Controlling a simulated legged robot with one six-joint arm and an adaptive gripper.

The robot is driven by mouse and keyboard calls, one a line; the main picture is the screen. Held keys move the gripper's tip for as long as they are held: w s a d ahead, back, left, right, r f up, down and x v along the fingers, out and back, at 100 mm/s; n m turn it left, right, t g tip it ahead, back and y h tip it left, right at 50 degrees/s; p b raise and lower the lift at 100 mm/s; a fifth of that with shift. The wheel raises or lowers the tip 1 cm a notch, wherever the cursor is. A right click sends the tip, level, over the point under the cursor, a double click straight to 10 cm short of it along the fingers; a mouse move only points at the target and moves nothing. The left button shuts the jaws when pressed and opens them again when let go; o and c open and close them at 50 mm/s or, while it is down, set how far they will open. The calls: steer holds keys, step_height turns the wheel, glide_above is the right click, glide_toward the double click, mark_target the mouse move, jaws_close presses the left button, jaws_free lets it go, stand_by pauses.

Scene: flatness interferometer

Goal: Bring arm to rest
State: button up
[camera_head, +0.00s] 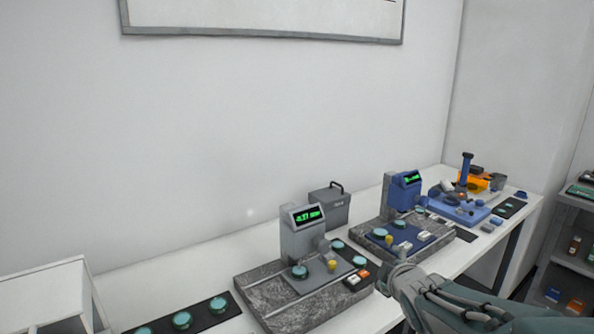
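My arm, grey-green, enters at the lower right in the head view and reaches left to a rounded, light grey joint in front of the bench. The arm covers part of the bench's front edge. I see no contact between the arm and the instruments, though the joint overlaps the near instrument's right front corner in the picture.
A white bench (190,257) runs along the wall. It bears a grey instrument (300,239) with a green display, a blue instrument (402,192), a grey box (329,210) and a black strip (203,318) with teal discs. Shelves (569,259) stand at right.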

steer(key=s+a+f+m+g, duration=0.1)
steer(key=s+m, duration=0.5)
steer(key=s, duration=0.7)
steer(key=s+a+f+m+g, duration=0.1)
steer(key=s+a+m+g, duration=0.2)
steer(key=s, duration=1)
steer(key=m+g, duration=0.3)
steer(key=m, duration=0.1)
steer(key=shift+g, duration=0.3)
